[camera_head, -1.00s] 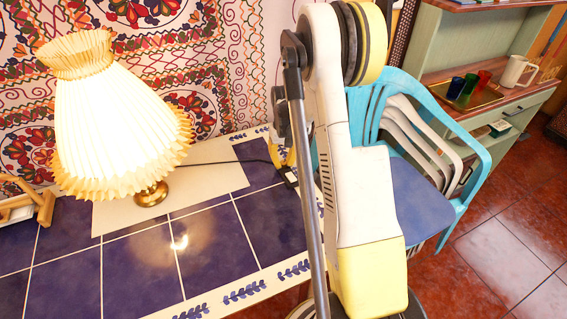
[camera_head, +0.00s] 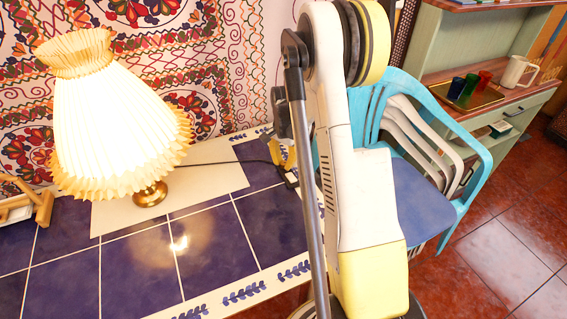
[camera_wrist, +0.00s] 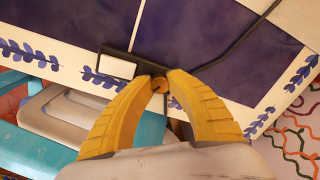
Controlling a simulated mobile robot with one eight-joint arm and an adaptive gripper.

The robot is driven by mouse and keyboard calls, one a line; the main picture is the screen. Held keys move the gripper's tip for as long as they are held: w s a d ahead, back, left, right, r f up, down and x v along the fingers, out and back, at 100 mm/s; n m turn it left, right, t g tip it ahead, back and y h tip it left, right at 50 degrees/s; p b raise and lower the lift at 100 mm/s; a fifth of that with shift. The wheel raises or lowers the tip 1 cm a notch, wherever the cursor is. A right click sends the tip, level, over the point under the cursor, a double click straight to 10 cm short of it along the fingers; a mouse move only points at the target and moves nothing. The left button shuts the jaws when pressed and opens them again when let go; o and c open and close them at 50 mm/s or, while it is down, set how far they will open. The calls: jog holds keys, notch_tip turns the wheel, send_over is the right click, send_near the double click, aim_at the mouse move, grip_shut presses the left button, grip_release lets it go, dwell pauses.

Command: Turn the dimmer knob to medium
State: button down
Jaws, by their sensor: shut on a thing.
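The dimmer is a dark box with a white panel (camera_wrist: 118,66) on the edge of the blue-tiled table in the wrist view. Its small brass-brown knob (camera_wrist: 159,86) sits at the right end, between the yellow fingertips of my gripper (camera_wrist: 163,80). My gripper is shut on the knob. In the head view the dimmer (camera_head: 291,179) is a small dark box with a white part, and my gripper (camera_head: 283,160) is mostly hidden behind my arm. The table lamp (camera_head: 110,120) has a lit, pleated cream shade on a brass base. The knob's setting cannot be read.
A dark cord (camera_head: 225,161) runs from the lamp to the dimmer. The blue-tiled table (camera_head: 215,245) is mostly clear. Stacked plastic chairs (camera_head: 425,150) stand right of my arm. A green cabinet (camera_head: 480,105) holds cups and a white pitcher. A patterned cloth hangs behind.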

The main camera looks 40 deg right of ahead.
aim_at(284, 163)
jog(key=shift+m, duration=1.2)
jog(key=c, duration=1.5)
grip_release()
notch_tip(284, 163, up, 12)
jog(key=shift+s, duration=0.15)
